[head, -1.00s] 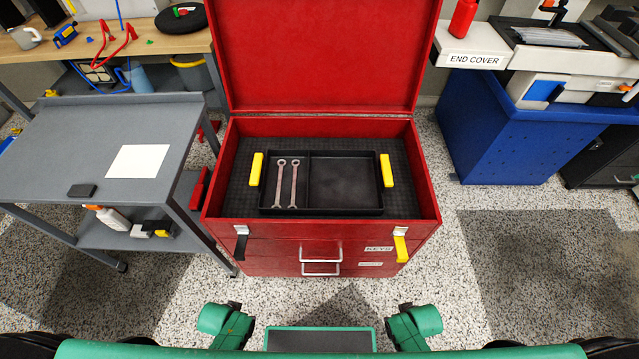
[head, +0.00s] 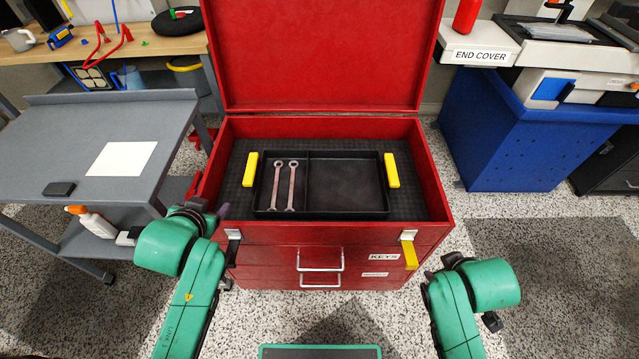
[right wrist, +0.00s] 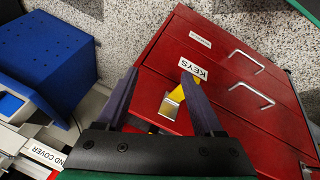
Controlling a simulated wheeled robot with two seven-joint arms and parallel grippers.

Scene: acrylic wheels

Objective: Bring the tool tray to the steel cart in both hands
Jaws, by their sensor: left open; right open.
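The tool tray (head: 348,209) is black, with two compartments and a yellow grip at each end. It lies in the open red tool chest (head: 440,205). Two wrenches (head: 291,185) lie in its left compartment. The steel cart (head: 60,150) is the grey one at left. My left gripper (head: 212,209) is open and empty by the chest's front left corner, largely hidden by its own arm. My right gripper (head: 440,268) is low, right of the chest's front. In the right wrist view it (right wrist: 160,88) is open, facing the chest front, with nothing held.
A white sheet (head: 122,159) and a small black block (head: 59,189) lie on the cart top, and a spray bottle (head: 94,222) is on its lower shelf. The chest's raised lid (head: 320,55) stands behind the tray. A blue cabinet (head: 520,150) is at right.

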